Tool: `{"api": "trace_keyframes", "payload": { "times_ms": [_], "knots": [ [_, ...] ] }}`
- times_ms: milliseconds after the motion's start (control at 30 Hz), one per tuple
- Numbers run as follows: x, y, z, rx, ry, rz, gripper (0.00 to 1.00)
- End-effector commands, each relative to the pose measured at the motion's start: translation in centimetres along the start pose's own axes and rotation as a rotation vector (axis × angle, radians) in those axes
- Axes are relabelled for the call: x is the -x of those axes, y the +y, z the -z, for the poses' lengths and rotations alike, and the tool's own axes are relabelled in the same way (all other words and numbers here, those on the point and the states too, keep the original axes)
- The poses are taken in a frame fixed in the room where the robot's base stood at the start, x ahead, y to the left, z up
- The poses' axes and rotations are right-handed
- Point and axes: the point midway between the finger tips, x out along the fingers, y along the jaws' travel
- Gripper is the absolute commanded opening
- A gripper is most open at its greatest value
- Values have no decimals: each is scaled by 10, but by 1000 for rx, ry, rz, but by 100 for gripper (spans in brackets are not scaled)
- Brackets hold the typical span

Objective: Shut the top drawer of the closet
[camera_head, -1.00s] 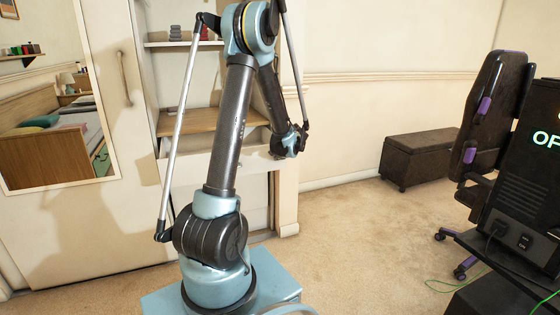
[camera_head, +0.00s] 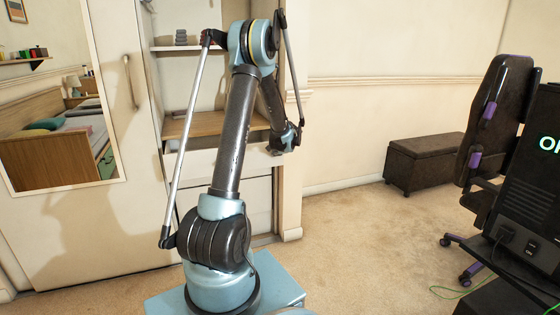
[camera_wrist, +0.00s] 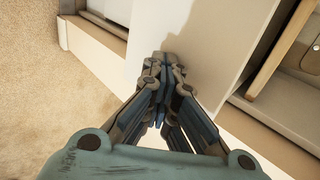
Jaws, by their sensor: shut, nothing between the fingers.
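The closet's top drawer (camera_head: 200,160) is the pale front just below the wooden shelf in the head view, partly hidden behind my arm. My gripper (camera_wrist: 164,62) is shut and empty. In the wrist view its fingertips are against or very close to the pale drawer front (camera_wrist: 205,25); I cannot tell whether they touch. In the head view my wrist is at the drawer's right end, and the fingertips are hidden there.
The wooden shelf (camera_head: 192,126) lies above the drawer. The mirrored closet door (camera_head: 60,130) is on the left. A dark ottoman (camera_head: 422,160) stands by the right wall, with an office chair (camera_head: 490,120) and a black computer case (camera_head: 525,190) farther right. Carpet between is clear.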

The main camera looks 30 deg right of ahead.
Motion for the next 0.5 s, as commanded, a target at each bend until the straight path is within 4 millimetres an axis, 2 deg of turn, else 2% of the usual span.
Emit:
{"api": "trace_keyframes", "payload": {
  "times_ms": [100, 500],
  "knots": [
    [-26, -24, -1, 3, -2, 0, 0],
    [-104, -96, -1, 2, -1, -1, 0]
  ]
}}
